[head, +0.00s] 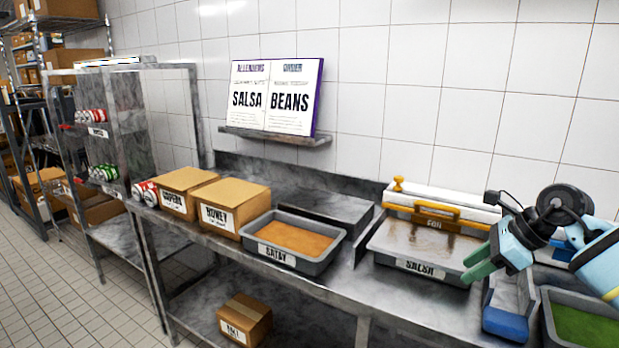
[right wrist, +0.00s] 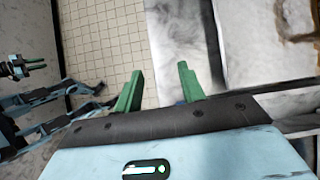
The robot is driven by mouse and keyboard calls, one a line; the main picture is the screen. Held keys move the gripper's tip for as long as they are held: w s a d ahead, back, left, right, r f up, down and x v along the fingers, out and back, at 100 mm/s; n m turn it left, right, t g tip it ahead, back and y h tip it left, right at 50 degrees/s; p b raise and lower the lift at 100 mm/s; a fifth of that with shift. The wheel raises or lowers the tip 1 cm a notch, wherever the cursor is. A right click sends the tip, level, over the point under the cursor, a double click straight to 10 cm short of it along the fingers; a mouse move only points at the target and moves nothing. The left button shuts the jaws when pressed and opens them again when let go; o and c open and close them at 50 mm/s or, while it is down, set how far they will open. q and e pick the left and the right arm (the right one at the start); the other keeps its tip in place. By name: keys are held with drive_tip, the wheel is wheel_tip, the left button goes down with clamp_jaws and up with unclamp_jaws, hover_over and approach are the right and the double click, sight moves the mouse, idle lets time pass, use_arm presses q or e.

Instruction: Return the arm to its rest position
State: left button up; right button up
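My right gripper (head: 482,262) is at the right of the head view, above the counter by the right edge of the lidded salsa pan. In the right wrist view its two green fingers (right wrist: 160,88) stand apart with nothing between them. Below them show tiled floor and the counter's edge.
The steel counter holds a salsa pan (head: 420,248), a satay pan (head: 330,262), cardboard boxes (head: 236,205), a blue-ended holder (head: 506,322) and a green-filled pan (head: 590,325). A foil dispenser (head: 440,205) stands behind. A sign (head: 275,97) reads salsa and beans. Floor (head: 75,300) at left is clear.

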drive_tip(key=s+a+f+m+t+y, duration=0.2)
drive_tip(key=s+a+f+m+y, duration=0.2)
drive_tip(key=a, duration=0.3)
drive_tip(key=s+a+f+m+t+y+p, duration=0.1)
drive_tip(key=s+a+f+m+y, duration=0.35)
drive_tip(key=a, duration=0.25)
drive_tip(key=s+a+f+m+t+y, duration=0.25)
drive_tip(key=a+f+m, duration=0.2)
drive_tip(key=a, duration=0.25)
use_arm(q)
drive_tip(key=shift+t, duration=0.5)
drive_tip(key=w+r, duration=0.1)
drive_tip(key=r+p, duration=0.1)
drive_tip(key=w+r+p, duration=0.1)
drive_tip(key=r, duration=0.1)
drive_tip(key=shift+w+a, duration=0.2)
drive_tip(key=shift+w, duration=0.1)
use_arm(e)
drive_tip(key=s+d+f+m+h, duration=0.2)
drive_tip(key=s+f+m+h, duration=0.3)
drive_tip(key=s+f+m, duration=0.3)
drive_tip(key=s+d+f+m+h, duration=0.3)
drive_tip(key=s+f+m+h, duration=0.2)
drive_tip(key=s+m, duration=0.8)
drive_tip(key=s+d+f+m+h, duration=0.3)
drive_tip(key=s+f+m+h, duration=0.1)
drive_tip(key=s+f+m, duration=0.6)
drive_tip(key=shift+s+d+f+m+h, duration=0.15)
drive_tip(key=shift+s+f+m+h, duration=0.35)
drive_tip(key=shift+m, duration=0.6)
